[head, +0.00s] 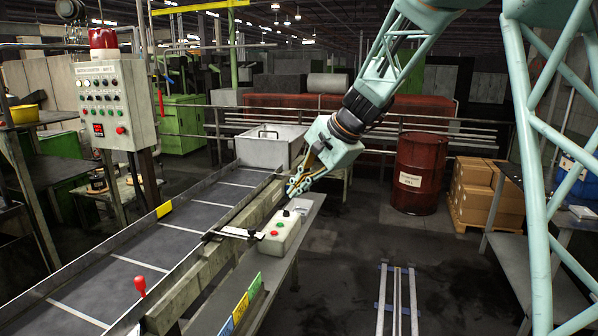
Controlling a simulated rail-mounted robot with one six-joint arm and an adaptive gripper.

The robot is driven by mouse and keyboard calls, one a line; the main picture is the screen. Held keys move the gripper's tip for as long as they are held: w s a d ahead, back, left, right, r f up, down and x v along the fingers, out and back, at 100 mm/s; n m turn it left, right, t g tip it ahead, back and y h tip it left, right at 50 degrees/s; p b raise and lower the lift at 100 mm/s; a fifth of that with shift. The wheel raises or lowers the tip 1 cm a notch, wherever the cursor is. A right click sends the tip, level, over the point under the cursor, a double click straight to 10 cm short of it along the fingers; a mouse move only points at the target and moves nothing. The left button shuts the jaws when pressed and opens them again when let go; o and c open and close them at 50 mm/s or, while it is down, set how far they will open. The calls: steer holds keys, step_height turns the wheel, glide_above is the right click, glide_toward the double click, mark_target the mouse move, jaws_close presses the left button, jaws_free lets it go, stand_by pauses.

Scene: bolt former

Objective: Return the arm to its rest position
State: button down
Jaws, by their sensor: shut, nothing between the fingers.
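My arm comes in from the top right and reaches down to the left. My gripper (291,193) is at its end, shut and empty. In the picture it lies just above a pale control box (278,238) with a red button and a dark knob, beside the conveyor.
A conveyor (190,222) with raised side rails runs along the left. A button panel (103,100) with a red beacon stands behind it. A grey bin (268,150) sits at its far end. A red drum (418,175) and boxes (487,190) stand right. Floor rails (397,300) lie front centre.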

steer(key=s+d+r+n+h, duration=0.1)
steer(key=s+d+r, duration=0.2)
steer(key=s, duration=0.4)
steer(key=s+d+r+n, duration=0.2)
steer(key=s+d, duration=0.1)
steer(key=s, duration=0.5)
steer(key=s+d+f+n+h+b, duration=0.1)
steer(key=s+d, duration=0.4)
steer(key=s, duration=0.8)
steer(key=s+d+f+n+h+b, duration=0.1)
steer(key=s+d, duration=0.4)
steer(key=s, duration=0.9)
steer(key=s+d+f+n+h+b, duration=0.1)
steer(key=s+d+n, duration=0.3)
steer(key=s, duration=0.9)
steer(key=shift+s+d+f+h, duration=0.35)
steer(key=shift+d+f+h, duration=0.45)
steer(key=shift+d+h, duration=0.1)
